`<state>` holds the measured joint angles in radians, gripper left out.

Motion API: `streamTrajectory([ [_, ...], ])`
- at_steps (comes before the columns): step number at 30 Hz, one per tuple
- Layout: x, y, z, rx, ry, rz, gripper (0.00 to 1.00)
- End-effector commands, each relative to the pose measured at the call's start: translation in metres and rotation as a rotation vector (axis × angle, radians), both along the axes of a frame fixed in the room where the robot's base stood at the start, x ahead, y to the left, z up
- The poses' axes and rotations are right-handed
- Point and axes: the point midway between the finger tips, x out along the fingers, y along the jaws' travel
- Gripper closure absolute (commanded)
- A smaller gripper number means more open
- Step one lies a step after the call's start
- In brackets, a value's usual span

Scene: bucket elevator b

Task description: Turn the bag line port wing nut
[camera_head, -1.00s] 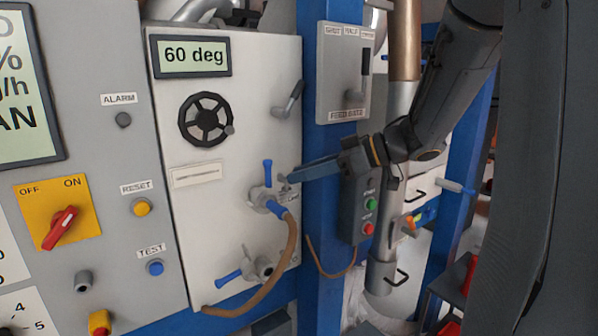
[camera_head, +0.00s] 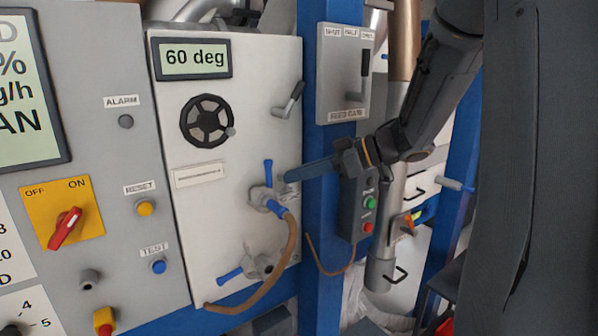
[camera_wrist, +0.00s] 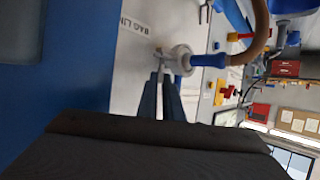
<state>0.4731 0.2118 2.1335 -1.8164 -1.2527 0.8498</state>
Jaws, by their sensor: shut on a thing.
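The bag line port (camera_head: 262,196) is a grey round fitting on the white panel, with a blue lever pointing up and a blue-ended brown hose. In the wrist view the port (camera_wrist: 182,60) sits just beyond my fingertips, beside a partly hidden "BAG LIN…" label (camera_wrist: 134,26). The small grey wing nut (camera_wrist: 160,52) is on the port's near side. My gripper (camera_head: 288,176) reaches in from the right. In the wrist view its dark fingers (camera_wrist: 160,80) are close together, shut on the wing nut; the tips hide part of it.
A blue post (camera_head: 318,240) stands close under my gripper. A black handwheel (camera_head: 207,121) is above left.

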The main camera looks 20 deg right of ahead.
Motion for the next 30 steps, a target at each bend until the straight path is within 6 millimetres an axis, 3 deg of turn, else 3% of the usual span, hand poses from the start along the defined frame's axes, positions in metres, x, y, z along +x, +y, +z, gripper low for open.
streamTrajectory([
  [16,0.0017,-0.0013,0.0003,0.001,-0.002,0.078,1.0],
  [20,0.0017,-0.0013,0.0002,0.002,-0.001,0.078,0.75],
  [30,0.0009,-0.0036,0.001,0.0,-0.002,0.077,0.75],
])
